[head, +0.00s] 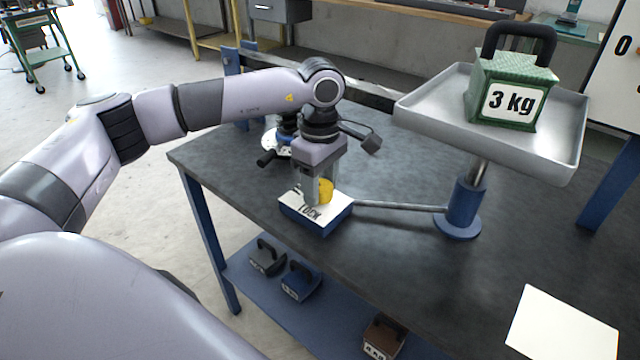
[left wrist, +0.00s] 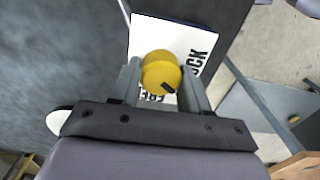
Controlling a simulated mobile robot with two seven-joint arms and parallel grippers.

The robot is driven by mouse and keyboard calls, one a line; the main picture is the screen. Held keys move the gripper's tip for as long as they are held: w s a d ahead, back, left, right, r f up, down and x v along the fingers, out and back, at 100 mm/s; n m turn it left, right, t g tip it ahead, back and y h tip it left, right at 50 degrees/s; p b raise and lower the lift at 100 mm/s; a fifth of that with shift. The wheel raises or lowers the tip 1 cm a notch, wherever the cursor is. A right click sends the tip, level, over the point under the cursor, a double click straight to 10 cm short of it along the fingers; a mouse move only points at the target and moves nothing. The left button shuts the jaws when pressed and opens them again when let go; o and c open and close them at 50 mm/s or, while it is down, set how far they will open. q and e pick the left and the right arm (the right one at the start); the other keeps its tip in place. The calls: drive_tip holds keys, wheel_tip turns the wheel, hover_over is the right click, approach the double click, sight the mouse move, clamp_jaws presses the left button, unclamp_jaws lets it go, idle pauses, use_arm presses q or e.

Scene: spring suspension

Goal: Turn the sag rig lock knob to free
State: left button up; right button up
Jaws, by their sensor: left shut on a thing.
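The yellow lock knob (head: 326,190) stands on a blue box with a white top plate (head: 335,212) on the workbench. In the left wrist view the knob (left wrist: 161,72) has a dark pointer mark at its lower right. "LOCK" is printed on the right of the plate (left wrist: 150,30), and "FREE", partly covered, shows below the knob. The mark points between these words, nearer the lower side. My left gripper (head: 318,188) comes from above, its fingers shut on the knob's sides; it also shows in the left wrist view (left wrist: 163,85). My right gripper is not in view.
A rod (head: 400,206) joins the box to a blue post (head: 464,205) carrying a metal tray (head: 440,105) with a green 3 kg weight (head: 512,95). A blue-based device (head: 285,140) stands behind my gripper. White paper (head: 562,325) lies front right. Several weights (head: 301,281) sit on the lower shelf.

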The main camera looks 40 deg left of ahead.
sight(322, 183)
use_arm(q)
drive_tip(key=m, duration=0.5)
drive_tip(key=shift+w+m, duration=0.1)
drive_tip(key=shift+m, duration=0.2)
drive_tip(key=m+b, duration=0.1)
drive_tip(key=m, duration=0.4)
drive_tip(key=shift+d+m, duration=0.1)
drive_tip(key=shift+m, duration=0.3)
drive_tip(key=shift+r, duration=0.1)
drive_tip(key=o, duration=1)
wheel_tip(322, 183, up, 7)
drive_tip(key=shift+r, duration=0.1)
